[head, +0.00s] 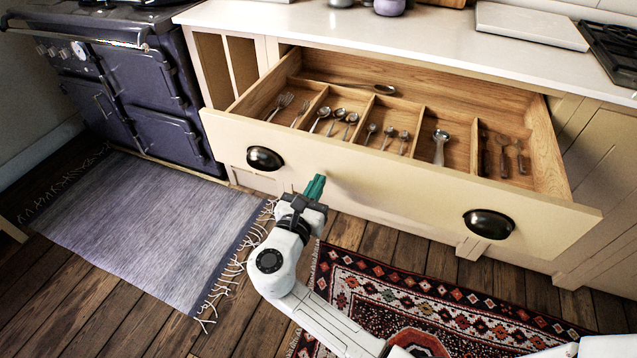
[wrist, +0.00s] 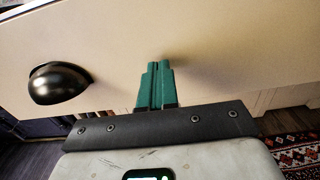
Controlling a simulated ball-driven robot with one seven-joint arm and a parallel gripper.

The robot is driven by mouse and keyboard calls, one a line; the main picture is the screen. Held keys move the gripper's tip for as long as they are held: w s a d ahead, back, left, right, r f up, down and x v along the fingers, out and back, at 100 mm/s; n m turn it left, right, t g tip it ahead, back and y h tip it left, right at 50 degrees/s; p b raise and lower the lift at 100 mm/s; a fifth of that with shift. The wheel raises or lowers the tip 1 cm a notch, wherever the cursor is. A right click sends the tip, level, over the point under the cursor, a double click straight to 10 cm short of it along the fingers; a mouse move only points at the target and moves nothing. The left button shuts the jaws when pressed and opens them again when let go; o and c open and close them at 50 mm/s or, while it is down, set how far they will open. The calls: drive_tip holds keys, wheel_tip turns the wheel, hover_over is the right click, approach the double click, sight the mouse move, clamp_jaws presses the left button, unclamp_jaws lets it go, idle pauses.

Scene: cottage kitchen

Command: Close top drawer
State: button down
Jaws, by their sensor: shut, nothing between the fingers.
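The top drawer (head: 360,175) is pulled out from under the white counter, with its cream front facing me. It has two black cup handles, a left one (head: 265,158) and a right one (head: 489,224). My gripper (head: 315,184) is shut and empty, its green fingertips at the drawer front, to the right of the left handle. In the wrist view the fingertips (wrist: 157,80) point at the drawer front (wrist: 210,50), with the left handle (wrist: 60,83) to their left. I cannot tell whether they touch it.
The drawer holds forks, spoons and other utensils in wooden compartments. A dark stove (head: 140,85) stands at the left. A grey rug (head: 150,215) and a red patterned rug (head: 420,300) lie on the wooden floor. A white board (head: 530,25) lies on the counter (head: 400,40).

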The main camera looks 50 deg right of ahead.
drive_tip(key=shift+w+d, duration=0.2)
drive_tip(key=shift+d, duration=0.4)
